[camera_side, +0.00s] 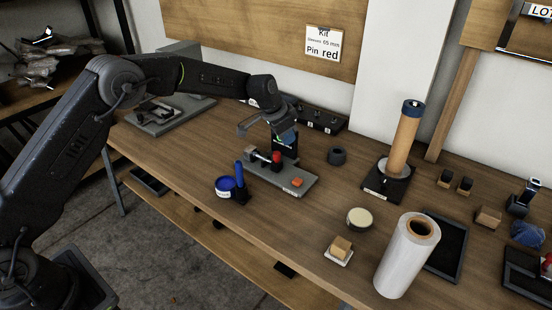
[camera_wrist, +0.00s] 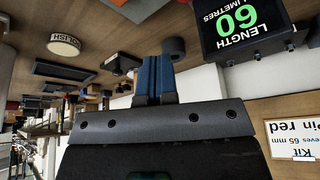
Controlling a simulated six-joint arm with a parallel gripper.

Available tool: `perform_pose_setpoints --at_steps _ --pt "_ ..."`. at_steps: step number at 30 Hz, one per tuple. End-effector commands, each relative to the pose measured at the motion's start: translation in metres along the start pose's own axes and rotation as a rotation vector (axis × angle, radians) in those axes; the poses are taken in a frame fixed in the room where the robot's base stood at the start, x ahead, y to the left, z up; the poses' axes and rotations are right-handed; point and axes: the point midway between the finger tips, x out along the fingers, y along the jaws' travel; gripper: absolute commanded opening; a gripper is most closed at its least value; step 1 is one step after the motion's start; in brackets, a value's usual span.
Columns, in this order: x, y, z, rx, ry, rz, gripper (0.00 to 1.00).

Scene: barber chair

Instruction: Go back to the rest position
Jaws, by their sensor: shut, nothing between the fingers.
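My gripper (camera_side: 288,139) hangs from my arm over the middle of the bench, in front of the small dark display unit. In the wrist view the two blue fingers of my gripper (camera_wrist: 156,62) are together with nothing between them. The display unit (camera_wrist: 243,28) appears upside down there and reads LENGTH 60, in millimetres.
A kit card (camera_side: 322,43) hangs behind. Bench left of the fixture is fairly clear.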

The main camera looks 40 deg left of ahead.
Motion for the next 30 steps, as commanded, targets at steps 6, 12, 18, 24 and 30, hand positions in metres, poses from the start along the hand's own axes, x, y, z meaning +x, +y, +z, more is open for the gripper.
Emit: perform_pose_setpoints --at_steps 6,12,18,24,30 --pt "-0.007 0.0 -0.002 0.0 -0.002 0.0 0.0" --pt "-0.007 0.0 -0.003 0.0 -0.002 0.0 0.0" --pt "-0.043 0.006 -0.002 -0.024 0.006 -0.014 0.0" --pt "-0.132 0.028 0.021 -0.099 0.014 -0.049 0.0" --pt "-0.211 0.06 0.066 -0.183 0.025 -0.09 0.0"
